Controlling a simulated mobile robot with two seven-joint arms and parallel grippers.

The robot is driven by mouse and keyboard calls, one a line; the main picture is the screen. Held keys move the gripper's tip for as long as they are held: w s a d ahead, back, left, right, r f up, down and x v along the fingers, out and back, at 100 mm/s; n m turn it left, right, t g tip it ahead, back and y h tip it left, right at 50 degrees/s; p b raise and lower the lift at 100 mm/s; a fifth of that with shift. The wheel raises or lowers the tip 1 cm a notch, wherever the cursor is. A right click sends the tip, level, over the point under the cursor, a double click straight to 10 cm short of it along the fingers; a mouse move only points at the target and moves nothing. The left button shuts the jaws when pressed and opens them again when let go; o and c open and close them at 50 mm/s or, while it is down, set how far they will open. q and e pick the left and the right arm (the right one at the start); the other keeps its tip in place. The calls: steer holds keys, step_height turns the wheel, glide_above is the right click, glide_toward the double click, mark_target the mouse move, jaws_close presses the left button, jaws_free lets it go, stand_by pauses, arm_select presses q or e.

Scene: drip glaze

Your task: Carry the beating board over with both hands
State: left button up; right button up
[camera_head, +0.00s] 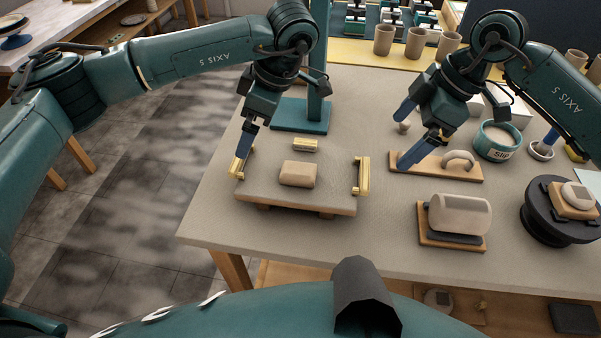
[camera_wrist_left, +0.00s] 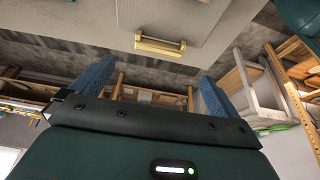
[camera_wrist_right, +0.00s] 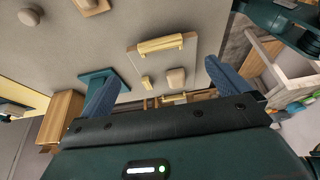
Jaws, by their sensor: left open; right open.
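The beating board (camera_head: 330,200) is a grey slab on the table with a brass handle at each side. A tan clay block (camera_head: 298,174) and a small brass piece (camera_head: 306,145) lie on it. My left gripper (camera_head: 242,156) is open, its fingers at the left handle (camera_head: 235,168); whether they touch is unclear. The left wrist view shows this handle (camera_wrist_left: 160,46) ahead, between the finger directions. My right gripper (camera_head: 405,138) is open and empty, to the right of the right handle (camera_head: 363,176) and apart from it. The right wrist view shows that handle (camera_wrist_right: 160,44).
Under and near my right gripper is a wooden float with a handle (camera_head: 459,160). A clay form on a board (camera_head: 459,214), a slip tub (camera_head: 497,141) and a black turntable (camera_head: 551,226) stand to the right. A teal stand (camera_head: 301,115) rises behind the beating board. The table's front is clear.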

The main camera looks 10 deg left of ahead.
mark_target(367, 172)
arm_select(q)
steer(key=x, duration=1.1)
steer(key=shift+f, duration=0.25)
arm_select(e)
steer(key=x, duration=1.1)
steer(key=shift+a+f, duration=0.15)
steer(key=shift+f, duration=0.05)
arm_select(q)
steer(key=shift+c, duration=0.2)
arm_select(e)
steer(key=shift+c, duration=0.2)
arm_select(q)
steer(key=c, duration=1.7)
arm_select(e)
steer(key=c, duration=1.7)
arm_select(q)
steer(key=shift+o, duration=0.2)
steer(key=shift+w+r, duration=0.1)
steer(key=shift+r, duration=0.05)
arm_select(e)
steer(key=shift+o, duration=0.2)
steer(key=shift+r, duration=0.15)
